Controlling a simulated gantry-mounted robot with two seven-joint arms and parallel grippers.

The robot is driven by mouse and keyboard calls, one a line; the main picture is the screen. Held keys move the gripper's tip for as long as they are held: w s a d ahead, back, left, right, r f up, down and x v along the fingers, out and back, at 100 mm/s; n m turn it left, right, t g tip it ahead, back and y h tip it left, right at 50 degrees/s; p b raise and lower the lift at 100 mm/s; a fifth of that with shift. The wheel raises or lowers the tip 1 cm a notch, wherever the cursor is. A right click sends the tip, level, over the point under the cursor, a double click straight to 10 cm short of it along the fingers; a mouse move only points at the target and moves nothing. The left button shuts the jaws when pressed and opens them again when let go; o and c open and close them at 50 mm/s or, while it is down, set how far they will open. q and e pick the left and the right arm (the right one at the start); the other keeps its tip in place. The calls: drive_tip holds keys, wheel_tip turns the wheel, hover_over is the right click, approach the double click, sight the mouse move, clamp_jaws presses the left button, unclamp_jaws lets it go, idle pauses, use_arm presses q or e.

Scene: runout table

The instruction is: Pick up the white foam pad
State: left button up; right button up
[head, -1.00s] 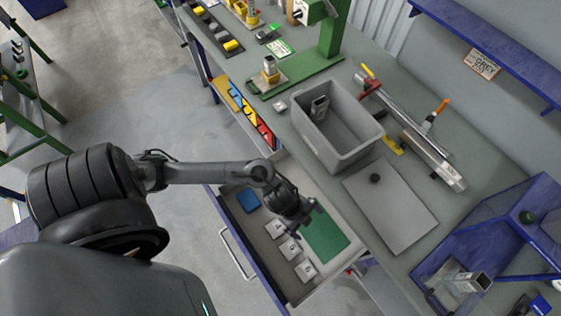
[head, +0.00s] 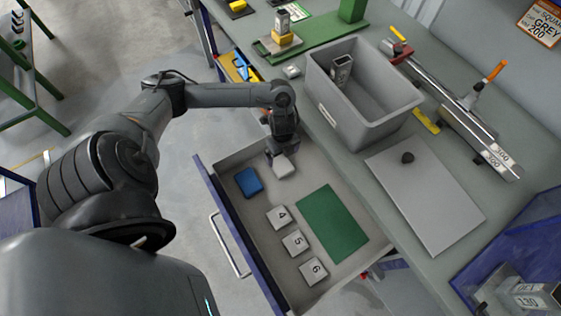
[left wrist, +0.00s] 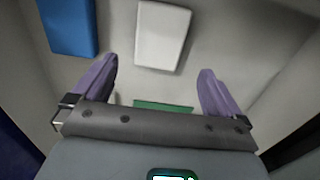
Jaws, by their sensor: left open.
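The white foam pad (head: 284,166) lies in the open drawer (head: 232,167), near the drawer's far end. In the left wrist view the pad (left wrist: 162,35) is a plain white block ahead of the fingers, a little left of the middle of the gap. My left gripper (head: 283,152) is over the pad in the head view, pointing down. In the left wrist view my left gripper (left wrist: 158,85) is open, with its two purple fingers spread and nothing between them. My right gripper is not in view.
A blue pad (head: 249,182) lies left of the white pad. Numbered blocks 4 (head: 279,217), 5 (head: 295,242) and 6 (head: 313,270) and a green sheet (head: 332,223) lie nearer. A grey bin (head: 325,110) stands on the bench beside the drawer.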

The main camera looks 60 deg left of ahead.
sight(282, 165)
use_arm(q)
drive_tip(key=shift+f+b, duration=0.3)
drive_tip(key=shift+f, duration=1.1)
drive_tip(key=shift+s+f+b, duration=0.1)
drive_tip(key=shift+f+b, duration=0.85)
drive_tip(key=shift+f, duration=1.6)
drive_tip(key=shift+c, duration=0.2)
drive_tip(key=c, duration=0.9)
